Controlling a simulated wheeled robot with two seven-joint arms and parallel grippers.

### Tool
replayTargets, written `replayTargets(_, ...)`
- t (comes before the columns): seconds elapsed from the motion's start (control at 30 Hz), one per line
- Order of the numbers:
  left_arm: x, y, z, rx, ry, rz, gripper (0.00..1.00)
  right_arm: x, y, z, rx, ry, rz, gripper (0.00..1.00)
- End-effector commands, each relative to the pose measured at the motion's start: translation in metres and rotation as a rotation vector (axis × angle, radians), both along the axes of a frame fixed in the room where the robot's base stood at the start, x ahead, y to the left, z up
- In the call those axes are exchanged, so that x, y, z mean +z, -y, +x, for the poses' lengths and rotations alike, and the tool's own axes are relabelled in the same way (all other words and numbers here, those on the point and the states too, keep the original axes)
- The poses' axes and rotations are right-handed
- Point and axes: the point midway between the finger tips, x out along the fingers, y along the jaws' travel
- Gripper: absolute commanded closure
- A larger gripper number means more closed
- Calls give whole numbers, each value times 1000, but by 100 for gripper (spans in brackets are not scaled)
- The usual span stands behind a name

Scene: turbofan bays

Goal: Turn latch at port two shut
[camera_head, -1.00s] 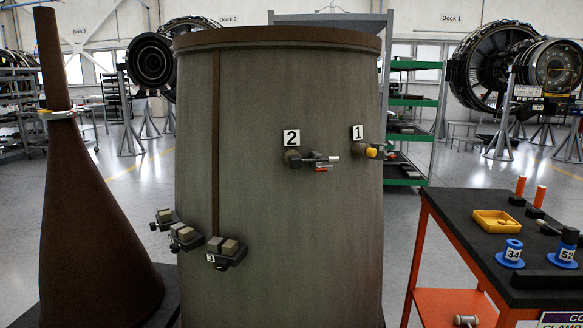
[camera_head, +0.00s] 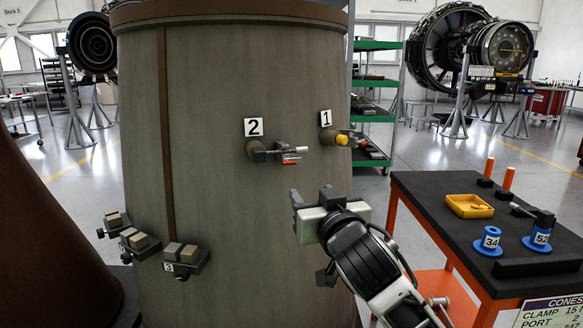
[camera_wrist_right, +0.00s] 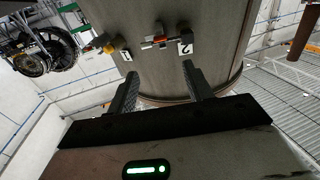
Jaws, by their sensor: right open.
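The port two fitting (camera_head: 257,150) sticks out of the large brown-grey casing (camera_head: 215,210), under the label 2. Its latch (camera_head: 290,152) has a silver lever end and a red part and points to the right. In the right wrist view the latch (camera_wrist_right: 160,42) shows beyond the fingers, beside the label 2. My right gripper (camera_head: 310,196) is open and empty, in front of the casing below and right of port two, apart from the latch. It also shows in the right wrist view (camera_wrist_right: 160,85). My left gripper is not in view.
Port one (camera_head: 332,138) with a yellow cap is right of port two. Clamp blocks (camera_head: 186,255) sit low on the casing. A cart (camera_head: 440,205) at right holds a yellow tray (camera_head: 469,206) and blue spools (camera_head: 489,241). A dark brown cone (camera_head: 45,240) stands at left.

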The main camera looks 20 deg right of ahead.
Motion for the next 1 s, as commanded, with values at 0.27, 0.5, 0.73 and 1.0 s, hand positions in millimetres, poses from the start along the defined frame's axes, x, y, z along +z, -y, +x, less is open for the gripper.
replayTargets(0.27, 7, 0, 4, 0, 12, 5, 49, 2, 2, 46, -2, 0, -2, 49)
replayTargets(0.5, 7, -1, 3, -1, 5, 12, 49, 2, 4, 98, -2, 1, -1, 49)
replayTargets(0.73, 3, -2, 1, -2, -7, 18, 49, 1, 5, 136, 0, 0, -1, 49)
replayTargets(1.0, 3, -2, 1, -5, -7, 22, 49, 0, 5, 155, 1, 0, 0, 49)
